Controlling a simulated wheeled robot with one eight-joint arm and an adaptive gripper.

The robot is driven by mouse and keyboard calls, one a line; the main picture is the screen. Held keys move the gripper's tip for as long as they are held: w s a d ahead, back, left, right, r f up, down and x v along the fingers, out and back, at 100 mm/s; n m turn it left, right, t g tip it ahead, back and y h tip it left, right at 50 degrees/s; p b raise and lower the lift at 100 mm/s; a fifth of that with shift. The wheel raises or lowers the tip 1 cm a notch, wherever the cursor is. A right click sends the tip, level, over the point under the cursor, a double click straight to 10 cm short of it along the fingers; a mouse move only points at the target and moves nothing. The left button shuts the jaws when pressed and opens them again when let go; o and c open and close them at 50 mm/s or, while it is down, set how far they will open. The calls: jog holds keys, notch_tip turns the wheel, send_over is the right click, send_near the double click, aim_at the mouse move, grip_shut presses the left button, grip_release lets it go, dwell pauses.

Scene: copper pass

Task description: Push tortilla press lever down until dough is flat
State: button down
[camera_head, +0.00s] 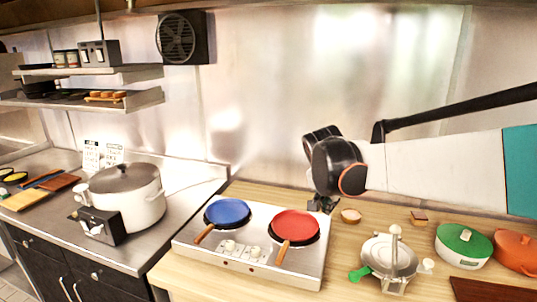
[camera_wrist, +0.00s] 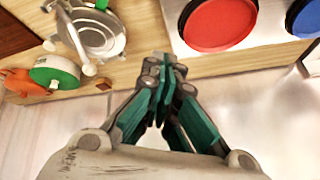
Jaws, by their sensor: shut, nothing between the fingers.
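The silver tortilla press (camera_head: 385,262) stands on the wooden counter right of the hot plate, and also shows at upper left in the wrist view (camera_wrist: 103,38). A green handle (camera_head: 360,273) sticks out at the press's left side. I cannot make out any dough. My gripper (camera_head: 322,205) is shut and empty, above the back of the counter between hot plate and press. Its teal fingers (camera_wrist: 165,62) meet in the wrist view, apart from the press.
The hot plate (camera_head: 225,252) carries a blue pan (camera_head: 228,211) and a red pan (camera_head: 295,225). Right of the press are a green-lidded pot (camera_head: 464,240), an orange pot (camera_head: 515,250) and a dark red board (camera_head: 485,290). A small round tan item (camera_head: 350,216) lies near my gripper.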

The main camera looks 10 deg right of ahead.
jog(key=s+d+m+g+h+p, duration=0.2)
jog(key=s+d+m+p, duration=0.1)
jog(key=s+d+m, duration=0.35)
jog(key=m+g+h+p, duration=0.1)
jog(key=m+h+p, duration=0.1)
jog(key=m, duration=0.6)
send_near(396, 226)
jog(key=shift+n, duration=0.25)
jog(key=b+x, duration=0.1)
jog(key=x, duration=0.1)
jog(key=b+x, duration=0.1)
jog(key=x, duration=0.1)
jog(key=s+x, duration=0.1)
jog(key=x, duration=0.1)
jog(key=shift+w+d+f+b, duration=0.1)
jog(key=shift+d+f+b, duration=0.15)
jog(key=shift+d+b, duration=0.15)
jog(key=shift+w+d+f+b, duration=0.25)
jog(key=shift+w+f+b, duration=0.3)
jog(key=shift+f, duration=0.1)
jog(key=shift+s+r, duration=0.1)
